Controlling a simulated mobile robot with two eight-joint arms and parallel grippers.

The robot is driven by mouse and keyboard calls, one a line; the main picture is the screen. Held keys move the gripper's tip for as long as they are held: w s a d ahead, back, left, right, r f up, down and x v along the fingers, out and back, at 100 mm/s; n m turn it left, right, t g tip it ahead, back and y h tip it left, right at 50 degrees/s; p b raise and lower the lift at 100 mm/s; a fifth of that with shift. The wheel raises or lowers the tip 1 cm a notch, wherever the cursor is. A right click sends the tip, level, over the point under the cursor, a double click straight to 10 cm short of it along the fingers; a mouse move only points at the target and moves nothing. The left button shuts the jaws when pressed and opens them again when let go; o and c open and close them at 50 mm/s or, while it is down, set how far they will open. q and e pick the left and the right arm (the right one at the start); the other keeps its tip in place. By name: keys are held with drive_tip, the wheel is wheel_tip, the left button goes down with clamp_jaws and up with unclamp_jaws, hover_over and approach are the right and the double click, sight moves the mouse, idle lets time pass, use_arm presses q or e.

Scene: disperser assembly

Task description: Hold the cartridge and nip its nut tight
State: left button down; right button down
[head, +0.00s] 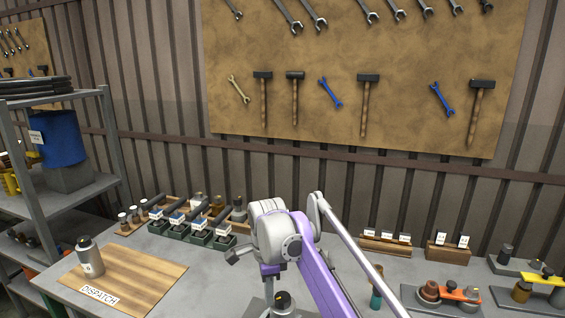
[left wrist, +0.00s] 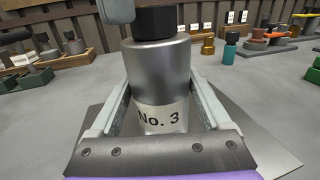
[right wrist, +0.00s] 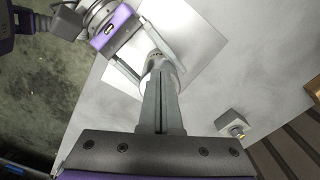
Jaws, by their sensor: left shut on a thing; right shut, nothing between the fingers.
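The cartridge (left wrist: 155,75) is a grey metal cylinder labelled "No. 3", upright in the left wrist view. Its black nut (left wrist: 156,20) sits on top; a dark top also shows at the bottom of the head view (head: 282,299). My left gripper (left wrist: 158,88) is shut on the cartridge body, a finger on each side. My right gripper (right wrist: 160,72) is shut and empty, its fingers pointing at the cartridge's top end. A grey piece at the top of the left wrist view is close beside the nut; whether they touch I cannot tell. The right fingers hide most of the cartridge in the right wrist view.
Another metal cylinder (head: 88,258) stands on the wooden dispatch board (head: 150,275) at left. Green bins (head: 197,237) and a wooden rack (head: 386,246) line the bench's back. Orange-and-black fixtures (head: 450,293) stand at right. A small grey block (right wrist: 233,124) stands apart from my grippers.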

drive_tip(key=shift+w+d, duration=0.2)
drive_tip(key=shift+d, duration=0.4)
idle(0.3)
drive_tip(key=shift+w+d, duration=0.1)
drive_tip(key=shift+w, duration=0.1)
idle(0.4)
drive_tip(key=shift+a, duration=0.35)
drive_tip(key=shift+a+r, duration=0.1)
drive_tip(key=shift+r, duration=0.05)
wheel_tip(320, 180, up, 6)
drive_tip(key=shift+s+a+f, duration=0.15)
idle(0.4)
